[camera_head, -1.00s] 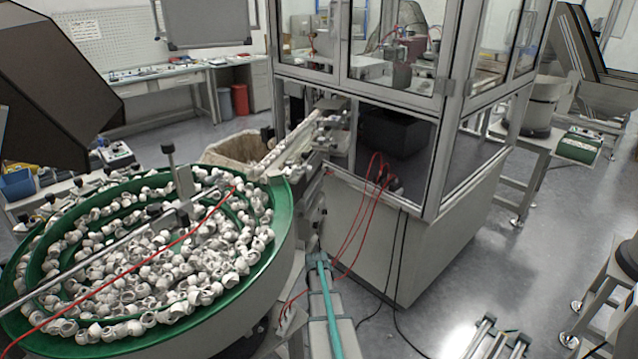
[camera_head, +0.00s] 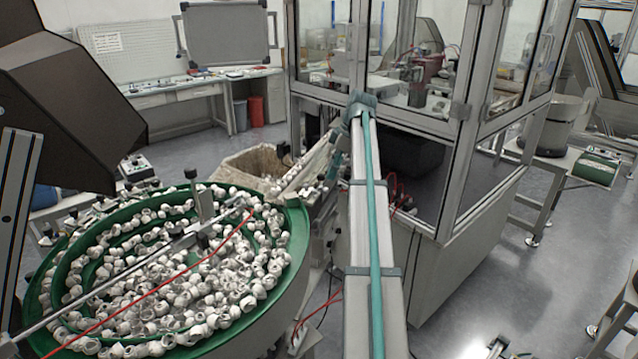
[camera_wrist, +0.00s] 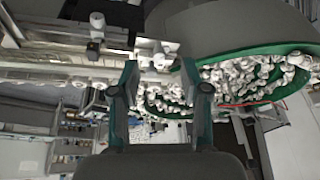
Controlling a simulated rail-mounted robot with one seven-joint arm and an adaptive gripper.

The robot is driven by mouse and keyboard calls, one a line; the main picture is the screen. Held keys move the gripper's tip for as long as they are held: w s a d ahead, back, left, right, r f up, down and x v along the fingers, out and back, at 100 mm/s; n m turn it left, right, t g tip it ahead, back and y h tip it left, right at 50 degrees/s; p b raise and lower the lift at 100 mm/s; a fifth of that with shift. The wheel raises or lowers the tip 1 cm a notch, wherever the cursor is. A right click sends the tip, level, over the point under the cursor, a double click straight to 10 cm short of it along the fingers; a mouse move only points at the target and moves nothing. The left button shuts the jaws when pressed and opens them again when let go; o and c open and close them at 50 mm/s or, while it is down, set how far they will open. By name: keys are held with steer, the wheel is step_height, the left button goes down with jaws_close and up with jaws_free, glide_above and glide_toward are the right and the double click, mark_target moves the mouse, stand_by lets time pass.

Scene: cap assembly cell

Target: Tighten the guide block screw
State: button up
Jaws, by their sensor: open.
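My gripper (camera_wrist: 157,78) shows in the wrist view with its two fingers apart and nothing between them. The fingers lie in front of a metal feed track (camera_wrist: 50,58) and the bowl. A dark block (camera_wrist: 98,10) with a white cap-like piece (camera_wrist: 97,20) sits on the track at upper left, apart from the fingers. I cannot make out which part is the guide block screw. In the head view my arm reaches toward the feed track (camera_head: 318,168) beside the cabinet and hides part of it; the fingers are not distinguishable there.
A green-rimmed feeder bowl (camera_head: 297,235) full of white caps stands at left, with a rod and red cable across it. A glass-and-metal cabinet (camera_head: 470,190) stands close to my arm on the right. Open floor (camera_head: 560,270) lies at far right.

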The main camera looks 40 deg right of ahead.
mark_target(315, 190)
steer(key=shift+n, duration=0.6)
steer(key=w+a+f+p, duration=0.1)
steer(key=f, duration=0.1)
steer(key=w+a+f+p, duration=0.1)
steer(key=f, duration=0.1)
steer(key=w+a+f+p, duration=0.1)
steer(key=f+p, duration=0.1)
steer(key=shift+w+a+f, duration=0.1)
steer(key=shift+a, duration=0.25)
jaws_close()
